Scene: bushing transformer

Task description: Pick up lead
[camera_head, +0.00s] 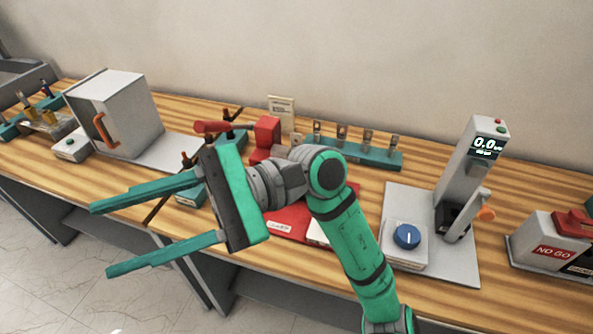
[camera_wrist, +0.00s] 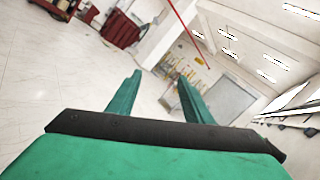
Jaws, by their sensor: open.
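My gripper (camera_head: 100,240) is open and empty, held in the air at the front edge of the bench, with its fingers pointing left. In the wrist view my gripper (camera_wrist: 160,76) has its two teal fingers apart with nothing between them, facing the room. I cannot tell for sure which thing is the lead. A thin dark rod (camera_head: 158,206) runs slantwise beside teal blocks (camera_head: 190,195) behind my gripper and is partly hidden by it. Several small metallic pieces (camera_head: 342,132) stand in a teal rack (camera_head: 385,158) at the back.
On the wooden bench (camera_head: 300,284) stand a grey box with an orange handle (camera_head: 120,110), a red clamp-like device (camera_head: 267,135), a tester with a blue knob (camera_head: 407,237) reading 0.0, and a NO GO box (camera_head: 550,245). A rack (camera_head: 42,120) stands far left. Open floor lies in front.

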